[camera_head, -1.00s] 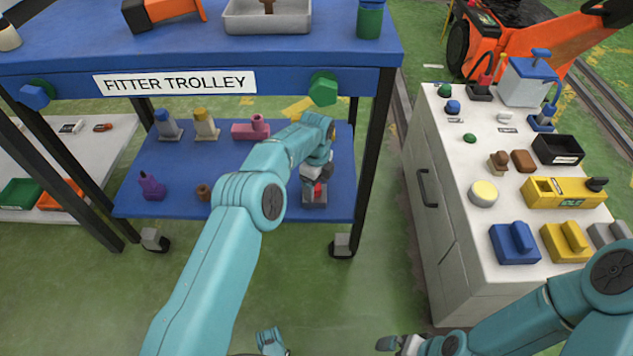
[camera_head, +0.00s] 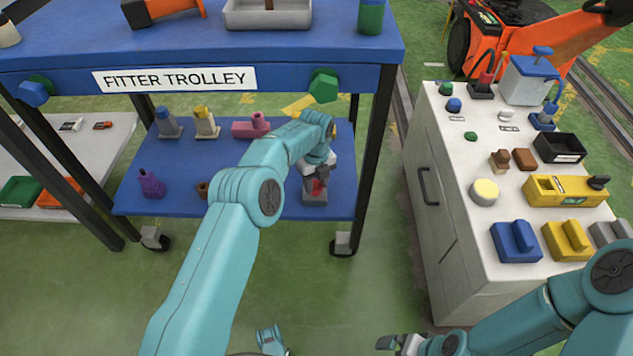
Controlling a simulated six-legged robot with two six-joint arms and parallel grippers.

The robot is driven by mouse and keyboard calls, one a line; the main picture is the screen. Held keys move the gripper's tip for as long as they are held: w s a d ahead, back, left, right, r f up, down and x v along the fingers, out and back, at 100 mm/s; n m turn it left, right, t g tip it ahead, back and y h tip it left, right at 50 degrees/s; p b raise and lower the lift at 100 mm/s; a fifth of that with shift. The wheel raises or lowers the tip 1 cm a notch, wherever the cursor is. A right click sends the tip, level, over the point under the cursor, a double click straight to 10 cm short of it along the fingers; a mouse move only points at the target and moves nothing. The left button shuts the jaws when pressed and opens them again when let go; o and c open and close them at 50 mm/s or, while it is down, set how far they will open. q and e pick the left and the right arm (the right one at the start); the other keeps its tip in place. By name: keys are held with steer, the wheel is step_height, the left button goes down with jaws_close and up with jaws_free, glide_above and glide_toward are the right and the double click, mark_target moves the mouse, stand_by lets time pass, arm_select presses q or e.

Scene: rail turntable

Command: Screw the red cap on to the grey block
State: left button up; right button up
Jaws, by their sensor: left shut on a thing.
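The grey block (camera_head: 314,199) stands on the blue lower shelf of the trolley, near its right front corner. The red cap (camera_head: 317,187) shows as a small red patch just above the block, between the fingers of my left gripper (camera_head: 318,184). That gripper is shut on the cap and points down at the block. I cannot tell whether the cap touches the block or how its thread sits, as the fingers hide most of it. My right gripper (camera_head: 392,343) is low in the picture, far from the trolley, and its fingers are too unclear to judge.
The trolley's blue lower shelf (camera_head: 240,202) also bears a pink part (camera_head: 251,126), a purple part (camera_head: 151,184), and grey blocks with blue and yellow tops. A black trolley leg (camera_head: 370,165) stands close right of the gripper. A white cabinet (camera_head: 455,200) with several parts stands at right.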

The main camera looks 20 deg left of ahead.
arm_select(q)
steer(key=m, duration=0.6)
steer(key=shift+s+a, duration=0.1)
steer(key=shift+a, duration=0.05)
steer(key=o, duration=1.3)
steer(key=shift+o, duration=0.2)
steer(key=shift+r, duration=0.1)
steer(key=shift+r+p, duration=1.35)
steer(key=shift+r, duration=0.6)
